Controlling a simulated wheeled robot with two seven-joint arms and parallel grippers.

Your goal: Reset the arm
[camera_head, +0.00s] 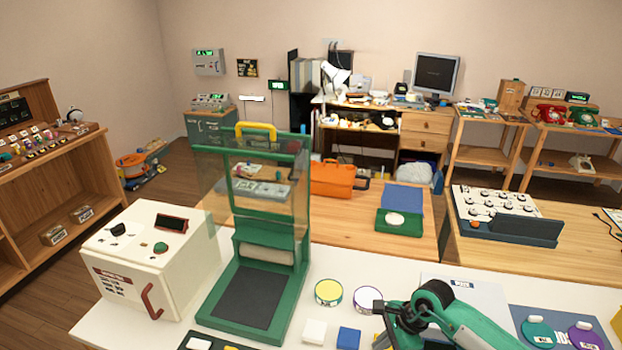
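One of my arms, seemingly the right, shows at the bottom right of the head view as bent teal, dark green and black links above the white table (320,275). Its gripper cannot be made out; the links run out of the bottom edge. My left arm and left gripper are not in view. The bent links hide part of the table and a white sheet behind them.
A cream box with a red handle (150,260) and a green framed stand with a clear panel (250,300) occupy the table's left. Round tins (328,292), a white block (314,331) and a blue block (348,338) lie near the arm. Round teal and purple pieces (587,335) lie right.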

